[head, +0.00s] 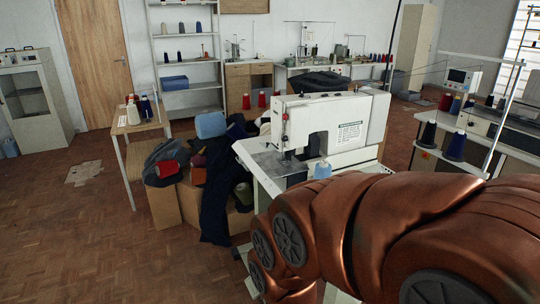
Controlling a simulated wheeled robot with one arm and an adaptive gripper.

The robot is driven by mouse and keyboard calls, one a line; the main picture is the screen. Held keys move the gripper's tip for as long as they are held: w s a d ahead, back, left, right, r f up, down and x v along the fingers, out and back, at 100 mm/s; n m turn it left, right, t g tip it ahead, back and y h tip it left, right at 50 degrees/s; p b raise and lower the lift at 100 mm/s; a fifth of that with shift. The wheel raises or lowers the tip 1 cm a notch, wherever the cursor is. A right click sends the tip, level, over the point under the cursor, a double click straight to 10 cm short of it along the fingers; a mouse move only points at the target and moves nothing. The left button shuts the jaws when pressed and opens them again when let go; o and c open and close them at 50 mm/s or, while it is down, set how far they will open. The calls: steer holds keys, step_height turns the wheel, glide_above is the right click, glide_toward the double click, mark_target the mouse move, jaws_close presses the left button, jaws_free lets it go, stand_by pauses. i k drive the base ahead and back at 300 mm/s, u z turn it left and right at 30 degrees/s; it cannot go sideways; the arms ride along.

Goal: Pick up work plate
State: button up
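I cannot pick out the work plate with certainty. A flat grey surface (267,162) lies at the left of the white buttonhole machine (336,118), on its white table (254,178); I cannot tell if it is a separate plate. My copper-coloured arm fills the lower right and hides the front of that table. My gripper does not show in this view.
A light blue spool (323,170) stands by the machine. Cardboard boxes (165,207) with dark cloth (215,195) and spools crowd its left side. A small wooden table (137,126) stands further left. The floor at lower left is clear.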

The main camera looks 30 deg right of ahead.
mark_target(297, 173)
steer(key=u, duration=0.4)
steer(key=i, duration=1.5)
steer(key=z, duration=0.05)
